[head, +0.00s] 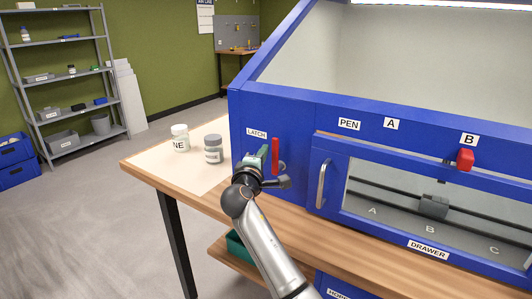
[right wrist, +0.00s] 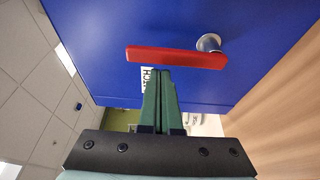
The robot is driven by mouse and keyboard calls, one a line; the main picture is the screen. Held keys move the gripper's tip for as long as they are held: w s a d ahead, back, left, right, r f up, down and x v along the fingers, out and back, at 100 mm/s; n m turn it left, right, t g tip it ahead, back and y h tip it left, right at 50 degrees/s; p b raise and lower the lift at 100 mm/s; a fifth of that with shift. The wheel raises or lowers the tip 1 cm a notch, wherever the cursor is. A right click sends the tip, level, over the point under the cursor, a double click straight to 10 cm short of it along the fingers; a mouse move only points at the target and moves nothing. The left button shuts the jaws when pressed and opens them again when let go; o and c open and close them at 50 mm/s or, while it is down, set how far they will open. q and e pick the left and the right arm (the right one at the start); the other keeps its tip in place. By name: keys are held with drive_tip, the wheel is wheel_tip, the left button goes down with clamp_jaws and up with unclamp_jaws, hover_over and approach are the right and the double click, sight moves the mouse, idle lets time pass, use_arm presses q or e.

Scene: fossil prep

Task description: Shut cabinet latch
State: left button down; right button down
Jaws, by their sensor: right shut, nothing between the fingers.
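The latch is a red bar (head: 275,156) on the blue cabinet's (head: 300,115) front panel, right of and below the LATCH label. It stands upright in the head view, with a round metal pivot near its lower end. In the right wrist view the red bar (right wrist: 160,55) lies across the picture, with the silver pivot (right wrist: 208,42) at its right end. My right gripper (head: 265,154) has its green fingers shut and empty. Its fingertips (right wrist: 157,72) are right beside the bar; I cannot tell whether they touch it. My left gripper is not in view.
Two lidded jars, a white one (head: 180,138) and a grey-lidded one (head: 213,149), stand on the wooden table left of my right gripper. A metal handle (head: 323,184) sticks out from the cabinet front to its right. A red knob (head: 465,159) is under label B.

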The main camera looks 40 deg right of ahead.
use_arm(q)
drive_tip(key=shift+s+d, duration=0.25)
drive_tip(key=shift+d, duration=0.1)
use_arm(e)
drive_tip(key=shift+s+d, duration=0.1)
drive_tip(key=shift+s, duration=0.2)
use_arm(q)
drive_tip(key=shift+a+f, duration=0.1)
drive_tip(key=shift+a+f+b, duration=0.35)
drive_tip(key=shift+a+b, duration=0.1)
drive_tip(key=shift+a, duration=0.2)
use_arm(e)
drive_tip(key=shift+s+d+m, duration=0.1)
drive_tip(key=shift+s+m, duration=0.05)
drive_tip(key=shift+m, duration=0.15)
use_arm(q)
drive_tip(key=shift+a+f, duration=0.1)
